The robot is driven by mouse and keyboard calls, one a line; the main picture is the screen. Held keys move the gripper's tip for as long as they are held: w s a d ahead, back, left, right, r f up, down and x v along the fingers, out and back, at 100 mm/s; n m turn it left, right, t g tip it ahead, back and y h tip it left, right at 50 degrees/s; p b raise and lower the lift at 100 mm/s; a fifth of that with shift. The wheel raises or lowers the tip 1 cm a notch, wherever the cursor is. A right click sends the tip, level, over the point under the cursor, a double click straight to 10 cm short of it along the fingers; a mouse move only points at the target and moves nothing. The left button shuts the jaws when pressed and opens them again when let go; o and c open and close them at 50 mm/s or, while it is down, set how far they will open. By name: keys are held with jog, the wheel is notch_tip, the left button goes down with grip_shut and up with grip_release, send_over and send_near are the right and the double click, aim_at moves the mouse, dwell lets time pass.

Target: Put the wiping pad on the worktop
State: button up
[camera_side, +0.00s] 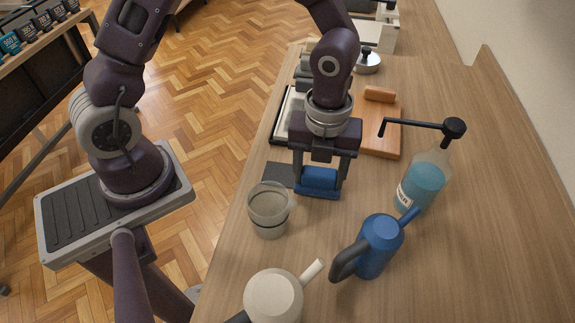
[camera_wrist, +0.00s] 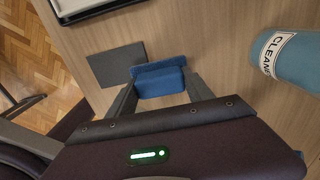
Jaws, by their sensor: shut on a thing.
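The wiping pad (camera_side: 319,183) is a blue block with a flat, wider base. My gripper (camera_side: 321,177) is shut on it, one finger at each side. The pad is at the worktop (camera_side: 480,180) surface or just above it; I cannot tell whether it touches. In the wrist view the pad (camera_wrist: 158,79) sits between my fingers (camera_wrist: 160,88), over the wooden surface. A dark grey flat mat (camera_side: 277,173) lies just left of the pad, and it also shows in the wrist view (camera_wrist: 117,65).
A glass jar (camera_side: 269,211) stands near the front edge. A blue watering can (camera_side: 378,247), a cream pot (camera_side: 273,295) and a cleaner bottle (camera_side: 422,183) stand around the pad. A wooden board (camera_side: 381,128) lies behind. The worktop's right side is clear.

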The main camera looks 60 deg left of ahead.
aim_at(320, 172)
jog(key=shift+f, duration=0.3)
jog(key=o, duration=1.5)
jog(key=shift+c, duration=0.2)
jog(key=o, duration=0.3)
notch_tip(320, 172, up, 7)
jog(key=shift+r, duration=0.1)
